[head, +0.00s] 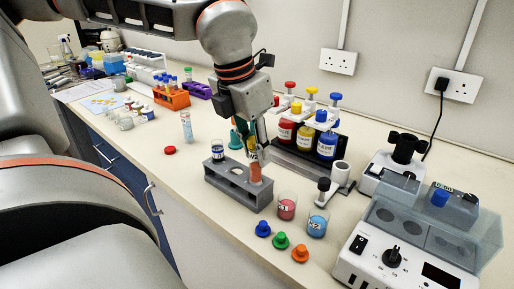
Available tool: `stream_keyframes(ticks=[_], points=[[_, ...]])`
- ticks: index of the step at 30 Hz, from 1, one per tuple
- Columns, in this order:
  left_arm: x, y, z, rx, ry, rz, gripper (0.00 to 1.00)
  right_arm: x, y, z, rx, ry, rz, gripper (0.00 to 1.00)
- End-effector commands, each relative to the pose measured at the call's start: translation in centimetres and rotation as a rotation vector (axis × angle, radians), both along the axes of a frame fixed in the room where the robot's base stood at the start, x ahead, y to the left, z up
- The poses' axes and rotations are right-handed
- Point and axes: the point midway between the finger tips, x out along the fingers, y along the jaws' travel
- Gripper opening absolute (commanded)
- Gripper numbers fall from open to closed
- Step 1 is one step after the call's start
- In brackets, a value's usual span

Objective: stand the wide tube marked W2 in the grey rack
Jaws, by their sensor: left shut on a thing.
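The grey rack (225,183) stands on the bench near the middle. A dark-capped tube (217,151) is at its left end. My left gripper (257,148) points down over the rack's right part, shut on an upright clear tube with orange-pink contents (255,173). A label that seems to read W2 shows near the fingertips. The tube's lower end meets the rack's top in the picture; I cannot tell whether it is in a hole or just above one. The fingers hide its upper part. My right gripper is not in view.
Beakers of red liquid (287,206) and blue liquid (318,223) stand right of the rack, with blue, green and orange caps (281,241) in front. Labelled bottles (305,138) stand behind. A white machine (405,247) fills the right front. A clear tube (187,126) stands left.

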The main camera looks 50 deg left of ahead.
Motion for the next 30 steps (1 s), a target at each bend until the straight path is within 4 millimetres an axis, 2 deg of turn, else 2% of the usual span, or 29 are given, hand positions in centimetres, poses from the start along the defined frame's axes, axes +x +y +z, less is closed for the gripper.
stream_keyframes(ticks=[17,30], points=[[0.0,0.0,-0.4,0.0,0.0,0.0,0.0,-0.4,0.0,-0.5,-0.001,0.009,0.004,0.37],[0.0,0.0,-1.8,0.0,0.004,-0.001,0.0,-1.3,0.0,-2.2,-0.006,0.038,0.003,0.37]])
